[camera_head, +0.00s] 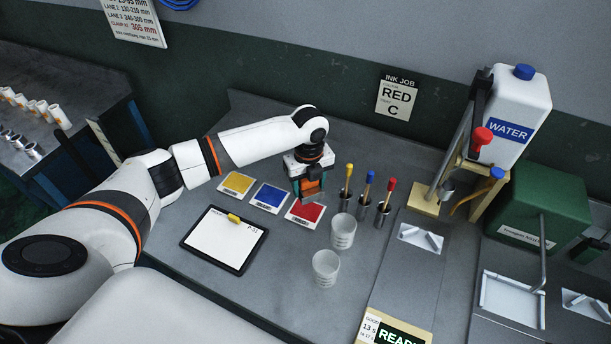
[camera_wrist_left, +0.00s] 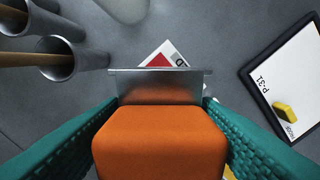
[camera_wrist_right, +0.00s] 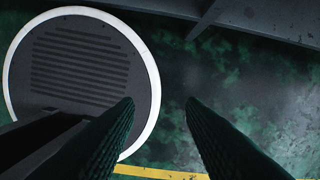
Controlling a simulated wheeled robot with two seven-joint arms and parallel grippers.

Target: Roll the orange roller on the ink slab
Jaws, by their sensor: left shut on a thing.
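My left gripper (camera_head: 314,190) is shut on an orange block-shaped tool (camera_wrist_left: 160,142) with a metal front edge (camera_wrist_left: 160,88), which I take as the orange roller. It hangs over the red square card (camera_head: 300,212) on the bench. The red card also shows beyond the metal edge in the left wrist view (camera_wrist_left: 160,59), mostly hidden. I cannot tell whether the tool touches it. Blue (camera_head: 270,196) and yellow (camera_head: 238,183) cards lie to its left. No slab is clearly labelled. My right gripper (camera_wrist_right: 160,105) is open and empty above the green floor, outside the head view.
Two clear cups (camera_head: 326,268) stand in front. Several metal holders with coloured-tip sticks (camera_head: 365,195) stand close right of the gripper. A water jug (camera_head: 520,115), green box (camera_head: 540,205) and white tray (camera_head: 512,298) fill the right.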

